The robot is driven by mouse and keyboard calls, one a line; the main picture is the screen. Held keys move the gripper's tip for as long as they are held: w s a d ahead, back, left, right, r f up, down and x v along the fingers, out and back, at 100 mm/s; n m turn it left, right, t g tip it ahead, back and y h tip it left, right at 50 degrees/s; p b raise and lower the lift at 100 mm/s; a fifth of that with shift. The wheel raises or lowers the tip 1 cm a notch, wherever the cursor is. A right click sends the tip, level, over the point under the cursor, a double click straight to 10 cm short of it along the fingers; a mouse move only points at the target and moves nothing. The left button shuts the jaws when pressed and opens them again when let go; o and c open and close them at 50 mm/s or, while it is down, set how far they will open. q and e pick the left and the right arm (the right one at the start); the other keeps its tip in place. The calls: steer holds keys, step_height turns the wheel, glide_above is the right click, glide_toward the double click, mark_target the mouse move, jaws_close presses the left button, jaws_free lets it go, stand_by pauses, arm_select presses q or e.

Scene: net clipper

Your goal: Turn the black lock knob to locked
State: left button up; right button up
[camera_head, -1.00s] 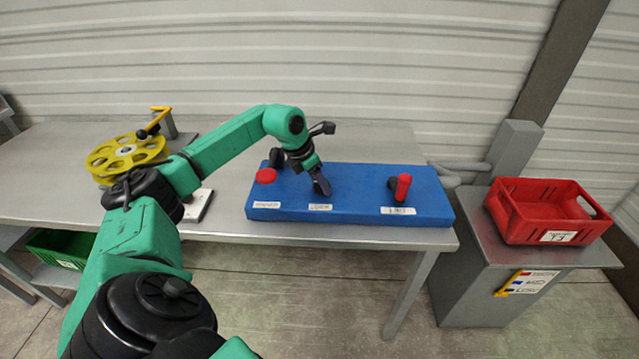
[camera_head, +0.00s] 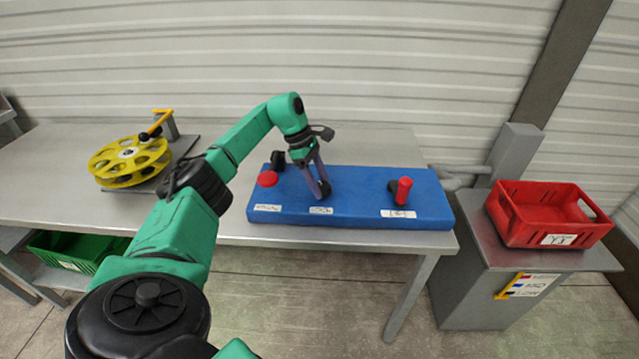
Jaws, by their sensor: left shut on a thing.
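A blue control box (camera_head: 360,200) lies on the grey table, with white labels along its front edge. The black lock knob (camera_head: 325,188) stands in its left-middle part, above the middle label, and is partly hidden by my gripper. My left gripper (camera_head: 320,190) reaches down from above with its fingers at the knob and is shut on it. Which way the knob points cannot be made out. My right gripper is not in view.
On the box are a red button (camera_head: 267,179) at the left and a red-handled lever (camera_head: 402,191) at the right. A yellow reel with a crank (camera_head: 128,160) stands on the left of the table. A red crate (camera_head: 550,214) sits on a stand at the right; a green bin (camera_head: 75,248) is below left.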

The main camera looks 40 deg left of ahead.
arm_select(q)
steer(key=m, duration=0.1)
steer(key=m+g+b, duration=0.1)
steer(key=shift+w+f+m, duration=0.1)
steer(key=shift+w+m, duration=0.1)
steer(key=shift+m, duration=0.2)
steer(key=shift+m+g+b, duration=0.4)
steer(key=shift+m+b, duration=0.65)
steer(key=shift+m, duration=0.35)
steer(key=o, duration=1.4)
steer(key=shift+c, duration=0.2)
